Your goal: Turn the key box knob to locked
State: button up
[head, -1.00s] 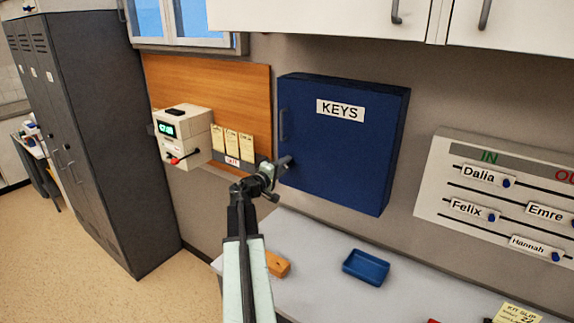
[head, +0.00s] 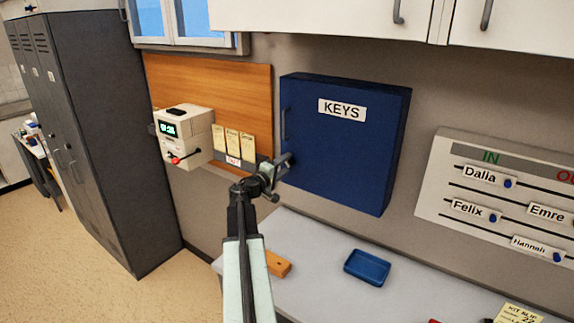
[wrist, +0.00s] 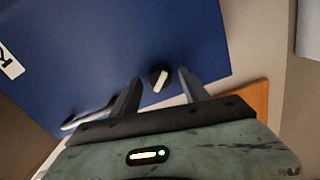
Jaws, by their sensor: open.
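The blue key box (head: 345,150) with a "KEYS" label hangs on the wall, its door closed. Its knob (wrist: 158,77), dark with a pale grip bar, shows in the wrist view on the blue door, the bar slightly tilted. My gripper (wrist: 158,80) is open, with one finger on each side of the knob in that view; I cannot tell whether either touches it. In the head view my gripper (head: 284,162) is at the lower left of the box door and hides the knob. The box's handle (wrist: 88,114) lies left of the fingers in the wrist view.
A wooden board with a cream device (head: 184,135) and paper slips is left of the box. A grey counter below holds a blue tray (head: 367,267) and an orange-brown block (head: 278,263). A name board (head: 500,190) is at right; white cabinets (head: 320,18) are above.

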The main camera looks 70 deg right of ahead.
jog(key=v, duration=0.8)
jog(key=d+m, duration=0.2)
jog(key=s+d+m, duration=0.1)
jog(key=d+m, duration=0.2)
jog(key=s+d+m, duration=0.1)
jog(key=d+m, duration=0.1)
jog(key=d, duration=0.1)
jog(key=shift+d+m, duration=0.2)
jog(key=shift+m, duration=0.1)
jog(key=shift+a, duration=0.1)
grip_shut()
